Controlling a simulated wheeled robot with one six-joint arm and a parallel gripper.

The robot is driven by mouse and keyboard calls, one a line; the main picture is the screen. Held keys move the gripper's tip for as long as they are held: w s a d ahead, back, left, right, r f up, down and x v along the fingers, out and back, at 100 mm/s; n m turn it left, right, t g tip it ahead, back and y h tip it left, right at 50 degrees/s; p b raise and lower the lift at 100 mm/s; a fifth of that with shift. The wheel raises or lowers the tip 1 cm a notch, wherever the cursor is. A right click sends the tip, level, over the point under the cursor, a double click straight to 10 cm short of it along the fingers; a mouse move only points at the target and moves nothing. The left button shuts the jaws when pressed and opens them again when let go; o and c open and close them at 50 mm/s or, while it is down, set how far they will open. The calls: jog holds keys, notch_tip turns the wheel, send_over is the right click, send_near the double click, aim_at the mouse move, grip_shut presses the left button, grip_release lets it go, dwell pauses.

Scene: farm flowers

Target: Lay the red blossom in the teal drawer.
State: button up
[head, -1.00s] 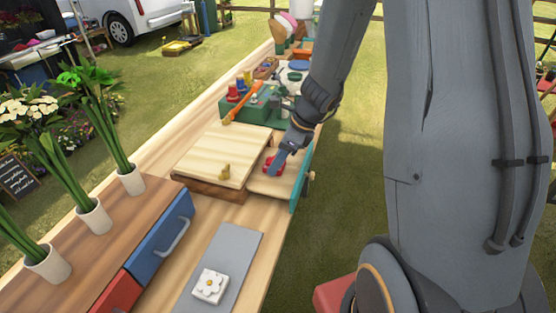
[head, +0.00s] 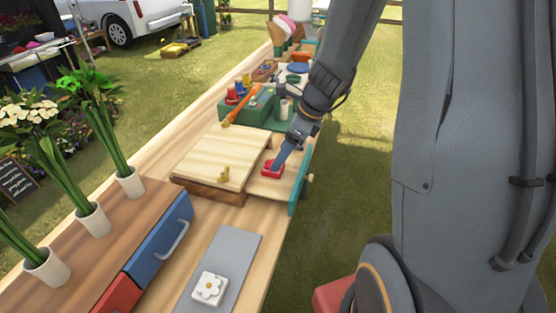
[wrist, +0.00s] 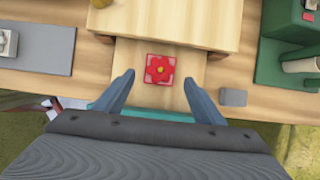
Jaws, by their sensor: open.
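The red blossom (wrist: 160,69) is a flower on a square red block. It lies on the pale wooden floor of the open teal drawer (head: 299,188); it also shows in the head view (head: 271,168). The drawer's teal front shows below in the wrist view (wrist: 150,115), partly behind my gripper. My gripper (wrist: 158,85) is open, with its two blue-grey fingers apart on either side below the blossom. Nothing is held between them. In the head view my gripper (head: 279,165) is beside the blossom, above the drawer.
A white flower block (head: 209,288) sits on a grey mat (head: 240,250). A blue drawer (head: 161,236) stands at left, with vases on its cabinet. A green box (head: 262,108) with bottles is behind.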

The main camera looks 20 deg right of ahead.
jog(key=v, duration=0.6)
jog(key=s+a+f+n+g+h, duration=0.1)
jog(key=s+a+n+h, duration=0.1)
jog(key=s+n, duration=0.5)
jog(key=s+a+f+n+g+h, duration=0.1)
jog(key=s+n, duration=0.6)
jog(key=n, duration=1.1)
jog(key=shift+a+h, duration=0.4)
jog(key=shift+a, duration=0.2)
jog(key=shift+s+f, duration=0.1)
jog(key=shift+s, duration=0.05)
